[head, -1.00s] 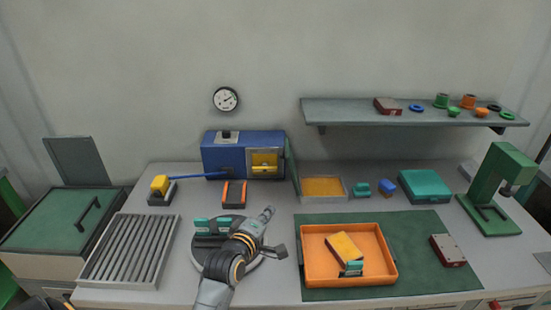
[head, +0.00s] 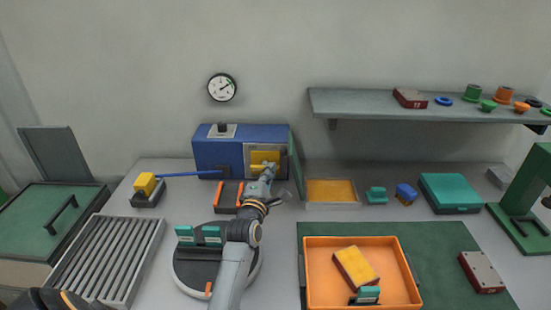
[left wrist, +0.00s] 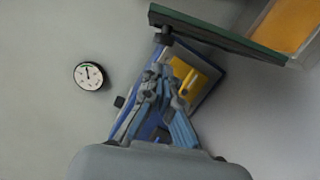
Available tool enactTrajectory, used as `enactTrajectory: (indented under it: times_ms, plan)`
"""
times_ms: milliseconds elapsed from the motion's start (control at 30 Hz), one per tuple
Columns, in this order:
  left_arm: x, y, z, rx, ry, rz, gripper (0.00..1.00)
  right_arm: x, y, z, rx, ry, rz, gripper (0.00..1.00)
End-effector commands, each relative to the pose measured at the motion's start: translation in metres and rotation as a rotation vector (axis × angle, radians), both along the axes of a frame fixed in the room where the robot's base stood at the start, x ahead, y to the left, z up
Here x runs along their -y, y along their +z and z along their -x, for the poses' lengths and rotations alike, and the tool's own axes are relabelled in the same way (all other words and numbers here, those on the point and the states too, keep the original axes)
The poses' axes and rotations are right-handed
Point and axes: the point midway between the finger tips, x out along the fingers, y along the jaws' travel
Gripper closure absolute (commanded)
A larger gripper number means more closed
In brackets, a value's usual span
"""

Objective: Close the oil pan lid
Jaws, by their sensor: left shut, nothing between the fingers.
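The oil pan (head: 331,205) is a shallow grey tray with amber content on the bench, right of the blue machine. Its green lid (head: 296,166) stands upright along the pan's left edge, open. In the left wrist view the lid (left wrist: 222,36) is a long dark green-edged panel at top right, with part of the pan (left wrist: 308,50) beyond it. My left gripper (head: 270,170) is shut and empty, just left of the lid and in front of the blue machine. It also shows in the left wrist view (left wrist: 160,76), apart from the lid.
The blue machine (head: 220,155) with a yellow panel stands behind my left gripper. An orange-sided block (head: 228,194) and a round turntable (head: 190,265) lie near my arm. A teal block (head: 376,196) sits right of the pan. A shelf (head: 360,105) hangs above.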

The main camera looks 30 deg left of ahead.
Motion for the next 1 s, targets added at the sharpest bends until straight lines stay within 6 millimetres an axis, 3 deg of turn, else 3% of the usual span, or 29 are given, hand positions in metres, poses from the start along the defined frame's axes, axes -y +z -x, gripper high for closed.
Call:
enactTrajectory:
  times_ms: [100, 333, 1000]
  plan:
    - [-0.007, 0.004, -0.022, 0.0, -0.001, -0.001, 1.0, 0.0, 0.007, -0.001, 0.001, 0.0, 0.0, 0.1]
    - [-0.015, 0.004, -0.048, -0.001, 0.0, -0.001, 1.0, 0.0, 0.011, -0.001, 0.002, 0.0, 0.0, 0.1]
    - [-0.022, 0.008, -0.055, -0.015, 0.0, -0.024, 1.0, -0.003, 0.014, -0.001, 0.001, -0.002, -0.004, 0.1]
